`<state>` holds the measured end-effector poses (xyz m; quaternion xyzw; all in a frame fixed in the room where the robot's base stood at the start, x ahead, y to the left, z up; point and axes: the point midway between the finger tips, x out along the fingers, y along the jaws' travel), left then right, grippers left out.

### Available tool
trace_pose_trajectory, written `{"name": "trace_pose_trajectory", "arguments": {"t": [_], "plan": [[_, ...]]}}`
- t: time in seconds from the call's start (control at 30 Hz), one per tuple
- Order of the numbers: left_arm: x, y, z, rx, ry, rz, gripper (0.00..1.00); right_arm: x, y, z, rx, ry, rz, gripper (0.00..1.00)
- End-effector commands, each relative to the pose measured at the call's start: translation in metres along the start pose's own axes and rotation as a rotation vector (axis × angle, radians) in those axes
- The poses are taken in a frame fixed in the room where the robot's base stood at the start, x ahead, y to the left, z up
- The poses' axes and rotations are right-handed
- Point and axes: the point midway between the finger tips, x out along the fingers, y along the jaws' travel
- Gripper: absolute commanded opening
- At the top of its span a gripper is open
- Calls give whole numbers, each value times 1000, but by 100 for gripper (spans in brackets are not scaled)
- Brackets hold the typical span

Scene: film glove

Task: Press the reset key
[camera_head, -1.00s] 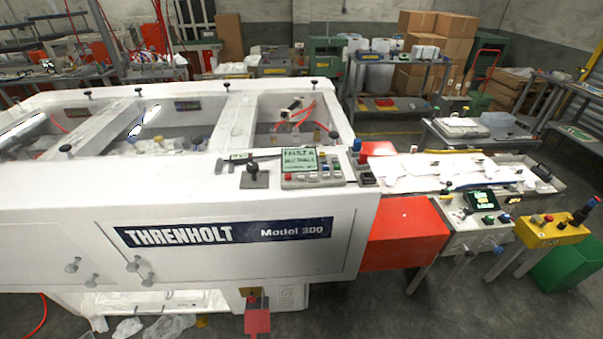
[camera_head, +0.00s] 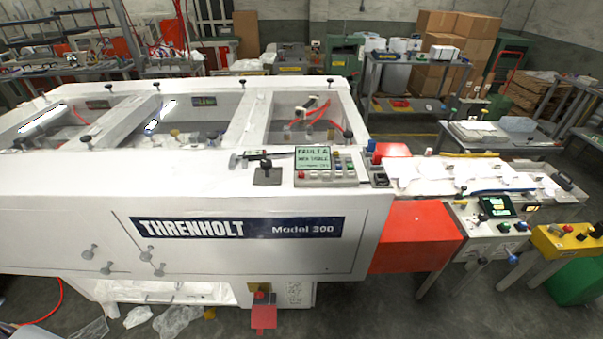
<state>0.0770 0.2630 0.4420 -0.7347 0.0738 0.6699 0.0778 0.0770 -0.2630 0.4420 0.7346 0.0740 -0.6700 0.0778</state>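A small control panel (camera_head: 328,166) sits on top of the white Threnholt machine (camera_head: 180,185), near its right end. Its green screen (camera_head: 313,158) reads "FAULT A" with smaller lines below that I cannot read surely. Several coloured keys (camera_head: 345,166) lie right of and below the screen; their labels are too small to read, so I cannot tell which is the reset key. A black joystick (camera_head: 266,171) stands left of the panel. Neither of my grippers is in view.
A red guard box (camera_head: 414,236) juts from the machine's right end. Beyond it is an outfeed unit with a second small screen (camera_head: 496,206) and a yellow button box (camera_head: 569,241). Grey floor lies in front, with crumpled plastic (camera_head: 180,321) and a red pedal (camera_head: 264,316).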

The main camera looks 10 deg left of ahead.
Motion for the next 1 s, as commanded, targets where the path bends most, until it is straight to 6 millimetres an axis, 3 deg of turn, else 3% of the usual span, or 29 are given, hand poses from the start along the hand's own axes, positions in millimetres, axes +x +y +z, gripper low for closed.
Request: {"name": "trace_pose_trajectory", "arguments": {"t": [0.03,0.2,1.0], "plan": [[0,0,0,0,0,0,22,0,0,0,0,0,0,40],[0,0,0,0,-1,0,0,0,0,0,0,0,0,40],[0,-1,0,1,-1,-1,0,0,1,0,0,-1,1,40]]}}
